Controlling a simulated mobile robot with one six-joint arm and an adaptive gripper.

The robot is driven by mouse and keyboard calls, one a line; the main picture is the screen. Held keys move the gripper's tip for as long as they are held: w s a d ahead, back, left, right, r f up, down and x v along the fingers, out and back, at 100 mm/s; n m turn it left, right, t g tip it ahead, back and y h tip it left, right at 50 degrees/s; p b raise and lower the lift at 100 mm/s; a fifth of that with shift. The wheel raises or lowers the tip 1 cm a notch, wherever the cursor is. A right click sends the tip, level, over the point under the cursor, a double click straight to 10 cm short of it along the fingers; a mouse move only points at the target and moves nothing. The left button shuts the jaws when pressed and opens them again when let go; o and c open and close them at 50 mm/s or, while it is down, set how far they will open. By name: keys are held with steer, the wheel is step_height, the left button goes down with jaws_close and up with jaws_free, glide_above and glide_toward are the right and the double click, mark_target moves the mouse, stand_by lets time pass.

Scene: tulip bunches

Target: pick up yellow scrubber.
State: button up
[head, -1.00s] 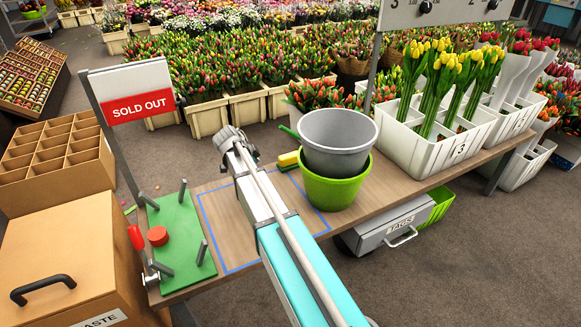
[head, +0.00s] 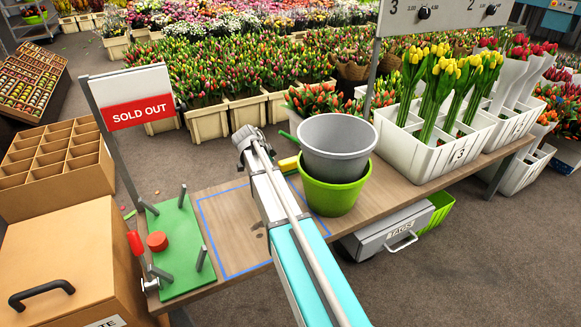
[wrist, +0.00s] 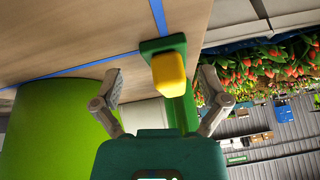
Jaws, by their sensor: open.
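The yellow scrubber (head: 289,163) lies on the wooden bench beside the stacked buckets, partly hidden by my arm in the head view. In the wrist view the yellow scrubber (wrist: 169,75) shows as a yellow block against a dark green base, lying between my two fingers. My gripper (wrist: 158,88) is open, one finger to each side of the block, with gaps visible. In the head view my gripper (head: 249,138) is seen from behind at the arm's far end, and its fingers are hidden.
A grey bucket (head: 335,135) sits in a lime green bucket (head: 330,192) close right of the scrubber. A green handle-like piece (head: 290,137) sticks out behind. A green board with metal pegs (head: 180,245) stands left. Blue tape (head: 207,240) outlines mostly bare bench (head: 228,225).

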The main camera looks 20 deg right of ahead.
mark_target(287, 161)
steer(key=shift+d, duration=0.4)
steer(key=d, duration=0.5)
steer(key=shift+w+f, duration=0.15)
steer(key=shift+w, duration=0.25)
steer(key=shift+d+f+b, duration=0.2)
steer(key=shift+f+b, duration=0.15)
steer(key=shift+b, duration=0.2)
steer(key=c, duration=1.3)
steer(key=shift+a+r, duration=0.1)
steer(key=shift+r, duration=0.05)
jaws_close()
